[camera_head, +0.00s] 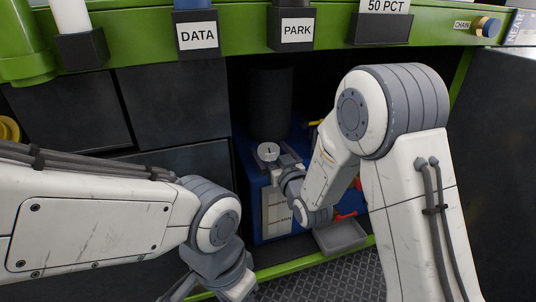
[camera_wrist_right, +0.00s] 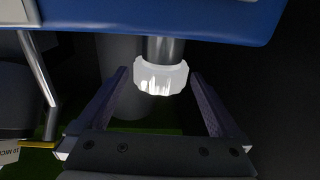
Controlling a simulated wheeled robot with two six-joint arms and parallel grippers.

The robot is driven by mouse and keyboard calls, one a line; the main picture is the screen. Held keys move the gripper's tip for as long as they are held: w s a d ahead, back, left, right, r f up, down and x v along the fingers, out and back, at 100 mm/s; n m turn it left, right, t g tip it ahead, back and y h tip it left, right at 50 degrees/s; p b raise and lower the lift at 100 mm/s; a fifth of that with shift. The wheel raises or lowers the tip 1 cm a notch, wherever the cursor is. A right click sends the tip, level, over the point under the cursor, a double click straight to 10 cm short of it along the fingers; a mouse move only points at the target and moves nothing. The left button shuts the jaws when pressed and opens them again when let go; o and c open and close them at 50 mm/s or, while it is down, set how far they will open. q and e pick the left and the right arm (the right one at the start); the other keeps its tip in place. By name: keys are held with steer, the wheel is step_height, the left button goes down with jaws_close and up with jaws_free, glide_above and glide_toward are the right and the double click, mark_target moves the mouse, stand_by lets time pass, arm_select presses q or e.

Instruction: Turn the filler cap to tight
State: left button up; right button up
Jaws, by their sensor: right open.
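The filler cap (camera_wrist_right: 161,77) shows in the right wrist view as a white, ribbed ring on a grey metal neck beside a blue body (camera_wrist_right: 200,20). In the head view it appears to be the pale round top (camera_head: 268,151) on the blue unit (camera_head: 256,225) inside the dark bay. My right gripper (camera_head: 280,164) is at the cap. In the wrist view its two dark fingers (camera_wrist_right: 159,82) are open, one on each side of the cap, with gaps visible. My left gripper (camera_head: 222,285) is low at the bottom edge, partly cut off; its fingers are unclear.
A dark cylinder (camera_head: 270,102) stands behind the cap in the bay. A grey tray (camera_head: 341,237) and a red part (camera_head: 348,213) lie to the right of the unit. A green rail (camera_head: 340,40) with labelled holders crosses above. Dark panels (camera_head: 175,105) close off the left.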

steer(key=shift+w+a, duration=0.25)
steer(key=shift+w, duration=0.4)
steer(key=c, duration=1.3)
steer(key=shift+a+m+h, duration=0.1)
steer(key=shift+m+h, duration=0.2)
steer(key=shift+h, duration=0.2)
steer(key=m+t+h, duration=0.1)
steer(key=h, duration=0.1)
steer(key=shift+m+h, duration=0.3)
steer(key=shift+m, duration=0.1)
steer(key=shift+m+h+p, duration=0.85)
steer(key=shift+m+h, duration=0.95)
steer(key=shift+h, duration=1.1)
